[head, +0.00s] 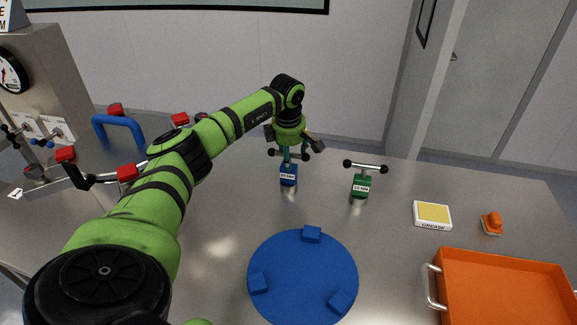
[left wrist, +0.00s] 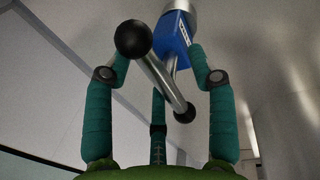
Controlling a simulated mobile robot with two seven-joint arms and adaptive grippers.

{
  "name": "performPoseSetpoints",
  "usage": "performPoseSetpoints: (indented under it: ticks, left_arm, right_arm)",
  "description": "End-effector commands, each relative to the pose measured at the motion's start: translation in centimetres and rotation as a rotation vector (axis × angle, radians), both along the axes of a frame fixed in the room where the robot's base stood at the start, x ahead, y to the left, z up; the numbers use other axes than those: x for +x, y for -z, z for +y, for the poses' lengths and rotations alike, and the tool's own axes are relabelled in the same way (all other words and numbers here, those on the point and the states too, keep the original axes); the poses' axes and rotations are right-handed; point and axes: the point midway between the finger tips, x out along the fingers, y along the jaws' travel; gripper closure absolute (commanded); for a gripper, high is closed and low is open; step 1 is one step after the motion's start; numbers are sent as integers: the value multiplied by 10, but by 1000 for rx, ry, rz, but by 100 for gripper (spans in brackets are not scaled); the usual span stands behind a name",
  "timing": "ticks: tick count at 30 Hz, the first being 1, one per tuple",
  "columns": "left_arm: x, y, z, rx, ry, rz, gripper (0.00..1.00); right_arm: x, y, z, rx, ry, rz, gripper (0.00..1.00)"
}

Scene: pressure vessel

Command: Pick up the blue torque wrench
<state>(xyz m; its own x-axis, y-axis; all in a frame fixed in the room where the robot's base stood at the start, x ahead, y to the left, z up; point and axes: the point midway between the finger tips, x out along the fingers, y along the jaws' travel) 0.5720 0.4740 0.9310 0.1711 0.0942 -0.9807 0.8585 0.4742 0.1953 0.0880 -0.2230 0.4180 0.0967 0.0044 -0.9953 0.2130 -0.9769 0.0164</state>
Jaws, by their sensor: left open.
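The blue torque wrench (head: 288,177) stands upright on the grey table, with a T-handle on top and a white label that is too small to read surely. My left gripper (head: 289,153) is right above it, pointing down, fingers open around the handle. In the left wrist view the gripper (left wrist: 160,62) has its teal fingers apart on both sides of the wrench. The handle bar with black ball ends crosses between them, and the blue body (left wrist: 174,38) lies beyond. I cannot tell if any finger touches it. My right gripper is not in view.
A green torque wrench (head: 361,186) stands close to the right. A blue round cover (head: 303,280) lies in front. Further right are a grease box (head: 432,215), an orange-handled tool (head: 492,223) and an orange tray (head: 510,257). Red-knobbed hardware with a blue handle (head: 120,124) is at left.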

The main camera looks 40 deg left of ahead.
Motion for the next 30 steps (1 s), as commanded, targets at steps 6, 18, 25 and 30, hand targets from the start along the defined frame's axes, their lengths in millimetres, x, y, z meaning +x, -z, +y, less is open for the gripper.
performPoseSetpoints:
  ticks: [6, 18, 25, 30]
  left_arm:
    - [0, 0, 0, 0, 0, 0, 100]
    - [0, -2, 1, 1, 0, -3, 100]
    - [1, -18, 0, 1, 1, -6, 100]
    - [2, -45, 0, 1, 1, -10, 100]
  right_arm:
    - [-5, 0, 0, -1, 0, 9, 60]
    - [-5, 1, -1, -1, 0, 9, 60]
    - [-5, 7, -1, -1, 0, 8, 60]
    - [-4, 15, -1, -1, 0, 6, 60]
